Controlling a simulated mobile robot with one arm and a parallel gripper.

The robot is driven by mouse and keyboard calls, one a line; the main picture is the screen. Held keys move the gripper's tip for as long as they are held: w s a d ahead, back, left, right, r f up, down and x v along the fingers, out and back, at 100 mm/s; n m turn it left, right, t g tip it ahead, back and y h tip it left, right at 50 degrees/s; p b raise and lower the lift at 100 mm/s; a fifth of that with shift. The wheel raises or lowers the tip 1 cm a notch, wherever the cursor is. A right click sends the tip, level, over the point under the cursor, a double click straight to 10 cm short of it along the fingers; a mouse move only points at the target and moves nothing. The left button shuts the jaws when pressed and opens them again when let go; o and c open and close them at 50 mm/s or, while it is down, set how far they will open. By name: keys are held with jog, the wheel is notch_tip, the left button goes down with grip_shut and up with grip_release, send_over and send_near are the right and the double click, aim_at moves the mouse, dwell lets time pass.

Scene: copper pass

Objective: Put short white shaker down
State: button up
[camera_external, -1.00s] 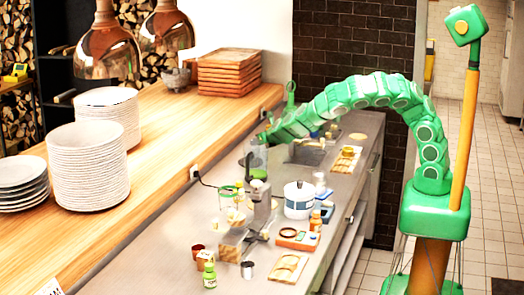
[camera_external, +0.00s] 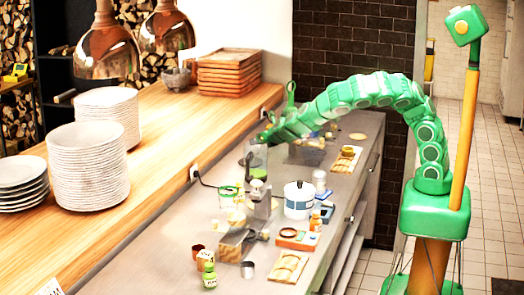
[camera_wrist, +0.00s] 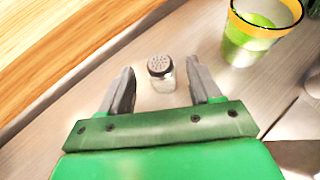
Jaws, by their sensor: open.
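The short white shaker (camera_wrist: 162,84) has a grey perforated metal top and a pale body. In the wrist view it appears upright on the grey counter, between the two fingers of my gripper (camera_wrist: 160,70). The fingers are spread, with a visible gap on each side of the shaker. In the external view my gripper is at the far end of the arm, low over the back of the counter. Its fingers and the shaker cannot be made out there.
A glass with a yellow rim and green contents (camera_wrist: 250,48) stands right of the shaker. The wooden ledge (camera_wrist: 50,40) runs along the left. A white and blue pot (camera_external: 299,203) and several small bottles stand nearer on the counter. Bare counter lies left of the shaker.

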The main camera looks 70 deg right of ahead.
jog(key=v, duration=1.1)
dwell(0.3)
